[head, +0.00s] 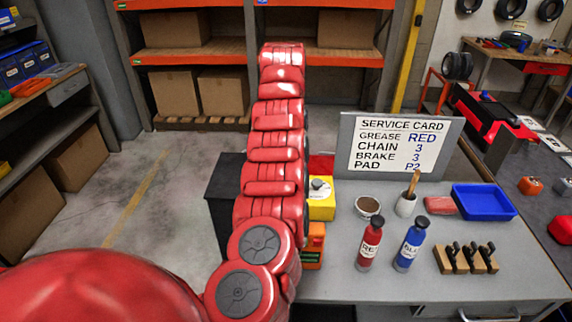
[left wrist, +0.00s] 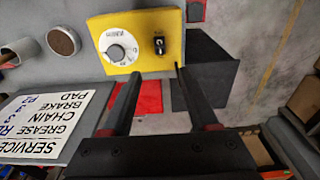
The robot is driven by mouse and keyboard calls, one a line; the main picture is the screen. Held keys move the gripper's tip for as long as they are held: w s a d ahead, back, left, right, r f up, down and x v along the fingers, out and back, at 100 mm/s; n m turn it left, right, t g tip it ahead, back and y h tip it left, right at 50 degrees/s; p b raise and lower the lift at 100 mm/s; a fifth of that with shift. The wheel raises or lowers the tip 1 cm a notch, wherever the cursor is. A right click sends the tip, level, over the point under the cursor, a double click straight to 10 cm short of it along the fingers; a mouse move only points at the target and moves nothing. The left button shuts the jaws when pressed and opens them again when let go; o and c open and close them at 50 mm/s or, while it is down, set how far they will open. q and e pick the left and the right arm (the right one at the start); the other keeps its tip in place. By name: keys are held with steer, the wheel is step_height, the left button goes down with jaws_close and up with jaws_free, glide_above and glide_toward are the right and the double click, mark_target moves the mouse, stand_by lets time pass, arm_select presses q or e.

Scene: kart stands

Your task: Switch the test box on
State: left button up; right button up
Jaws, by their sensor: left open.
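The test box (left wrist: 142,60) is yellow, with a white round dial (left wrist: 121,46) and a small black toggle switch (left wrist: 159,45) on its face. In the head view the test box (head: 321,210) stands on the grey bench, partly hidden behind my left arm. My left gripper (left wrist: 158,71) is open, its two black fingers reaching towards the lower edge of the box in the left wrist view, with the switch above the space between the tips. I cannot tell whether the fingers touch the box. The left gripper is hidden in the head view. My right gripper is not in view.
A service card (head: 400,145) stands at the back of the bench. A cup (head: 368,207), a brush pot (head: 405,205), a red bottle (head: 370,244), a blue bottle (head: 411,245) and a blue tray (head: 484,201) are to the right. A black box (head: 222,195) is left of the bench.

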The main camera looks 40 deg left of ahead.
arm_select(q)
steer(key=shift+s+d+r, duration=0.1)
steer(key=shift+s+r, duration=0.05)
steer(key=shift+r, duration=1.65)
